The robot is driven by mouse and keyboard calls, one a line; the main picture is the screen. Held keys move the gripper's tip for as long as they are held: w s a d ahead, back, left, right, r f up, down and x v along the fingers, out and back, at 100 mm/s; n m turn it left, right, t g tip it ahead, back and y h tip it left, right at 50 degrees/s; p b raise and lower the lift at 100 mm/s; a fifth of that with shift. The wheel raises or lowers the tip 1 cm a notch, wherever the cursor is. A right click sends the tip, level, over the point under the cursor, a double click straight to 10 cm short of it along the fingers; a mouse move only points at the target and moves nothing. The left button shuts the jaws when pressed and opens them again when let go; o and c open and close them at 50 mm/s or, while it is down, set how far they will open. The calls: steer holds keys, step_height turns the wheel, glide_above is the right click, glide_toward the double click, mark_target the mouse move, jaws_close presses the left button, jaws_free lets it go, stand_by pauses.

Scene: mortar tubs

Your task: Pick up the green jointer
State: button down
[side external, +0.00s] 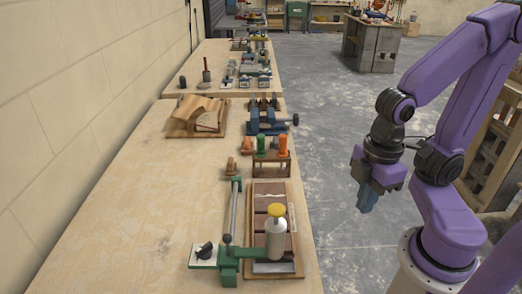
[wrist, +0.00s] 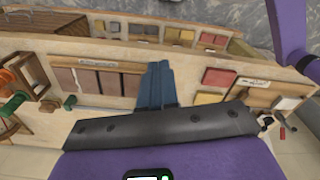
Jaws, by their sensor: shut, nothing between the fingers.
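A green upright handle (side external: 260,144), which looks like the green jointer, stands in a small wooden rack (side external: 272,164) on the near bench, beside an orange handle (side external: 283,146). Its lower part is hidden by the rack. My gripper (side external: 367,200) hangs over the floor to the right of the bench, well apart from the rack, with its blue fingers pointing down. The fingers are shut and empty. In the wrist view my gripper (wrist: 157,85) shows at the centre; green parts are at the left edge, but I cannot tell which is the jointer.
A brick board (side external: 253,192) with a yellow-capped bottle (side external: 275,232) and a green clamp-like tool (side external: 229,262) lie at the bench's near end. The bench's left side is clear.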

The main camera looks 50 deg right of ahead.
stand_by(0.4)
steer(key=c, duration=0.8)
jaws_free()
steer(key=w+a+r+m, duration=0.2)
steer(key=w+m, duration=0.2)
steer(key=w, duration=0.2)
steer(key=w+a+r+m, duration=0.1)
steer(key=w+a+m, duration=0.1)
steer(key=w+m, duration=0.3)
step_height(320, 180, up, 3)
steer(key=m, duration=2.2)
glide_above(261, 145)
steer(key=f, duration=1.1)
steer(key=w+d+f, duration=0.1)
steer(key=f, duration=0.4)
steer(key=shift+f, duration=0.4)
